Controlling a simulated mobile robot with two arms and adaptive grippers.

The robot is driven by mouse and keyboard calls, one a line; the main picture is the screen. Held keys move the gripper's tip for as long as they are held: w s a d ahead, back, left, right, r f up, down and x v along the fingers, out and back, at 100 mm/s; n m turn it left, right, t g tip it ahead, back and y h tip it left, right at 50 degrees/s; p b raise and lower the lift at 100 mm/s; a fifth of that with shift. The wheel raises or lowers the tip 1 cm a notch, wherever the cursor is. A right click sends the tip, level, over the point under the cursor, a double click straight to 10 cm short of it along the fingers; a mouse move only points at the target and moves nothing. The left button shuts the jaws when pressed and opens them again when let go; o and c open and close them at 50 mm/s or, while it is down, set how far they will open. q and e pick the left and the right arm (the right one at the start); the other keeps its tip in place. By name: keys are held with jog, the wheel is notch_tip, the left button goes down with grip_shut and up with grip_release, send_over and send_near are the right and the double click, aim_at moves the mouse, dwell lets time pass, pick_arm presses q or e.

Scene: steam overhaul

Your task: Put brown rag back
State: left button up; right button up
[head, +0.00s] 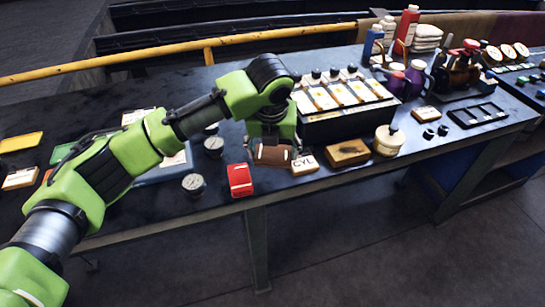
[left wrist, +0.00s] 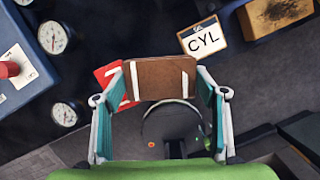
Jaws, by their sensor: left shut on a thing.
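The brown rag (left wrist: 160,76) is a folded brown pad with pale stripes at its edges. It sits between the two fingers of my left gripper (left wrist: 164,92), which is shut on it. In the head view the brown rag (head: 272,155) hangs under the green wrist of my left gripper (head: 270,150), over the front edge area of the bench. A red folded item (head: 240,180) with a white mark lies on the bench just left of it; the rag partly hides it in the left wrist view (left wrist: 108,76). My right gripper is not in view.
A white CYL card (head: 304,166) and a brown block (head: 348,153) lie right of the rag. Several gauges (head: 193,184) stand to the left. Behind is a black rack (head: 345,125) with yellow-marked cards. A cream round container (head: 389,140) stands farther right.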

aim_at(271, 159)
pick_arm(q)
jog(key=shift+w+f, duration=0.75)
jog(key=shift+f, duration=0.15)
jog(key=shift+a+f+p, duration=0.1)
jog(key=shift+f+p, duration=0.45)
jog(key=shift+f, duration=1)
jog(key=shift+f, duration=0.15)
jog(key=shift+f, duration=0.25)
jog(key=o, duration=1.1)
jog(key=shift+c, duration=0.2)
jog(key=b+v, duration=0.1)
jog(key=v, duration=1.1)
jog(key=shift+r, duration=0.4)
